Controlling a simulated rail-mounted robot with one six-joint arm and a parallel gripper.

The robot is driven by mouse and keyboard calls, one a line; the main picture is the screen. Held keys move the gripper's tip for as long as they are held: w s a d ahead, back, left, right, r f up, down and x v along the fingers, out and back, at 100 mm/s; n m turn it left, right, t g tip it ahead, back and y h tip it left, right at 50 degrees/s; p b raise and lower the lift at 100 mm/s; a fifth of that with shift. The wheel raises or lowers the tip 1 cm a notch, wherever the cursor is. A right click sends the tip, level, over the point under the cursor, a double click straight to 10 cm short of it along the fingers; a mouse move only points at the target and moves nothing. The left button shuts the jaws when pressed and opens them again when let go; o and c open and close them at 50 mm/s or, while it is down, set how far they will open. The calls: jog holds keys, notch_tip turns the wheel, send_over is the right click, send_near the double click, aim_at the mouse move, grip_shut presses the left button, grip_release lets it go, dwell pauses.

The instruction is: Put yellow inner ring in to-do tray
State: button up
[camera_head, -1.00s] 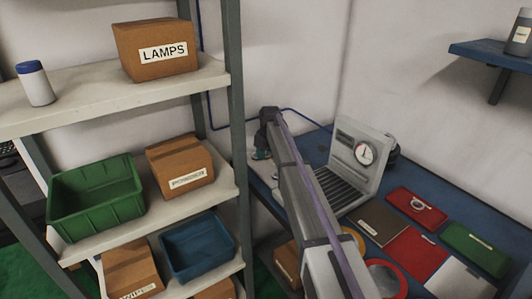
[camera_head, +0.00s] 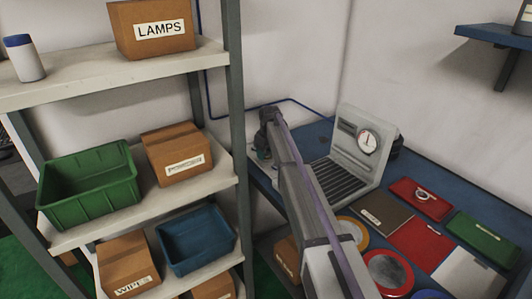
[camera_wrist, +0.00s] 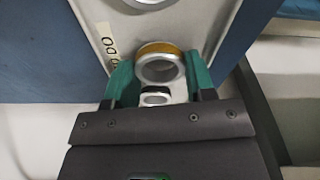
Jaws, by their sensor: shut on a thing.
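In the wrist view a metal ring with a yellow band (camera_wrist: 160,65) sits between the two green fingers of my gripper (camera_wrist: 162,78), which is shut on it. It is over a pale tray (camera_wrist: 196,22) whose partly visible label appears to read "TO DO" upside down. I cannot tell whether the ring touches the tray floor. A smaller ring-like piece with a dark top (camera_wrist: 155,97) shows just behind the yellow ring. Another metal ring lies at the tray's far side, cut by the frame top. In the head view my gripper (camera_head: 264,150) is small and partly hidden by my arm.
A grey test device with a dial (camera_head: 368,142) stands right of my gripper on the blue bench. A red tray with a ring (camera_head: 420,210), a green tray (camera_head: 482,238) and round coloured dishes lie further right. A shelf post (camera_head: 236,110) stands close on the left.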

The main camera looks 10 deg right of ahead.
jog(key=shift+f+b, duration=0.3)
jog(key=shift+f, duration=0.1)
jog(key=o, duration=1)
jog(key=shift+r, duration=0.2)
jog(key=r+p, duration=0.7)
jog(key=s+r+p, duration=0.1)
jog(key=r+p, duration=0.2)
jog(key=p, duration=0.1)
jog(key=shift+d+r, duration=0.25)
jog(key=shift+d, duration=0.15)
